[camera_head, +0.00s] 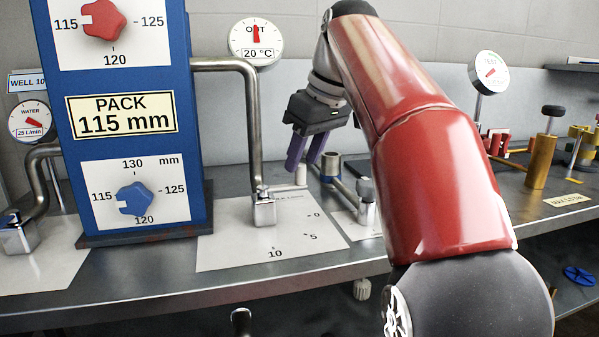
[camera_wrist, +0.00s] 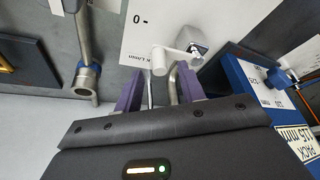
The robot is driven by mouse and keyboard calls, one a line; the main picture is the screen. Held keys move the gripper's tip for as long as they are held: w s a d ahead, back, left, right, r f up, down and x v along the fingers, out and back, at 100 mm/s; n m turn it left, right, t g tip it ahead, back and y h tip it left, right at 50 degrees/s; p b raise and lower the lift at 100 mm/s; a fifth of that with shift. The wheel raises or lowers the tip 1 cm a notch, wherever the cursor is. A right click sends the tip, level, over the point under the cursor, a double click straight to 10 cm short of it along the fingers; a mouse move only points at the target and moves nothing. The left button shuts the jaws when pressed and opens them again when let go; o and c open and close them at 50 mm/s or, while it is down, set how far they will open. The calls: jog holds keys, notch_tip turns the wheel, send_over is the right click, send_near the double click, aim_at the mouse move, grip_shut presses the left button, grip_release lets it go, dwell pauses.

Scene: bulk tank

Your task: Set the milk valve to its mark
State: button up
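The milk valve (camera_head: 264,211) is a metal block under a bent pipe, on a white plate (camera_head: 228,240) marked 0, 5 and 10. Its pale lever (camera_head: 283,189) reaches right and back from the block, with an upright knob (camera_head: 300,174) at its end. My gripper (camera_head: 302,164) has purple fingers pointing down just above the knob. In the wrist view the fingers are apart, and the white knob (camera_wrist: 159,61) shows between and beyond their tips. I cannot tell whether they touch it. The plate's label is only partly readable.
A blue panel (camera_head: 190,120) with a red dial (camera_head: 103,20) and a blue dial (camera_head: 135,198) stands left of the valve. A temperature gauge (camera_head: 256,41) is behind. Another pipe fitting (camera_head: 366,205) stands close on the right. Brass fittings (camera_head: 540,161) are farther right.

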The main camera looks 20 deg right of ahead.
jog(key=shift+x, duration=1.45)
grip_shut()
